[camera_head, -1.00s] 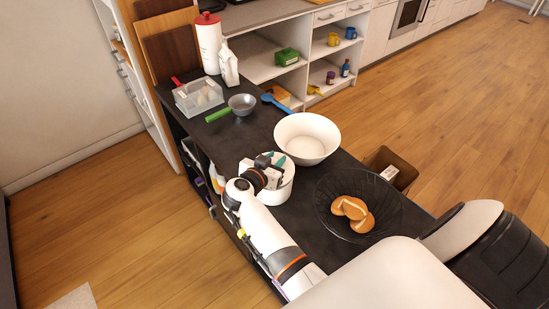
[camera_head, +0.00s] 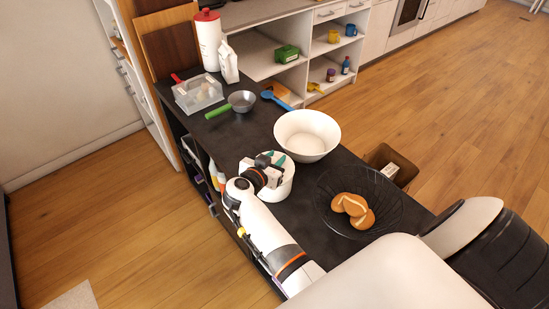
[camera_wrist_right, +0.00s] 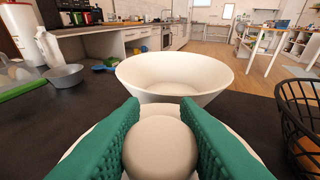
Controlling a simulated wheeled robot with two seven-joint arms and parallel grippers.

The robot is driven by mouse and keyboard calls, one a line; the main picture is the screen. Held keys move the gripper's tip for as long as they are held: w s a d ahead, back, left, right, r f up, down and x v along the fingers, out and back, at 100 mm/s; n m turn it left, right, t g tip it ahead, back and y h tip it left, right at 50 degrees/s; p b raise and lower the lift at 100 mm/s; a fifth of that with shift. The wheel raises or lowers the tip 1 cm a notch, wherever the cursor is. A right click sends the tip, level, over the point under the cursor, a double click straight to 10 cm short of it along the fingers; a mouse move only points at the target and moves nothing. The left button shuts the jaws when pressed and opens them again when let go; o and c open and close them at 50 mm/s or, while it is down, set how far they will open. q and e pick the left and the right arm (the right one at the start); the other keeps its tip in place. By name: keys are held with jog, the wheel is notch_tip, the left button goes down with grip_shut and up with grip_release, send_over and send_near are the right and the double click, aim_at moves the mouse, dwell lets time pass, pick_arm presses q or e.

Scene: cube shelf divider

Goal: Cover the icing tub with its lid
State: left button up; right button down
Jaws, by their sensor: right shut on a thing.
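The icing tub (camera_head: 281,190) is the white round container on the dark counter, just in front of the white bowl. My right gripper (camera_head: 272,166) is directly over its top. In the right wrist view, the green fingers (camera_wrist_right: 160,140) are shut on the round pale knob (camera_wrist_right: 160,148) of the lid. The white lid (camera_wrist_right: 92,140) lies beneath the knob, mostly hidden by the fingers. The lid is at the tub's top, but I cannot tell whether it is fully seated. My left gripper is not in view.
The white bowl (camera_head: 308,134) stands close behind the tub. A black wire basket (camera_head: 392,208) with several bread rolls (camera_head: 352,207) is to the right. A grey pan (camera_head: 241,101), a clear box (camera_head: 197,93) and bottles stand at the far end. The counter's left edge is close.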

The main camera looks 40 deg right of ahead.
aim_at(274, 157)
jog(key=shift+f, duration=0.55)
jog(key=c, duration=1.4)
grip_release()
jog(key=o, duration=0.5)
jog(key=shift+o, duration=0.2)
jog(key=shift+r, duration=0.1)
notch_tip(274, 157, up, 7)
jog(key=p, duration=0.9)
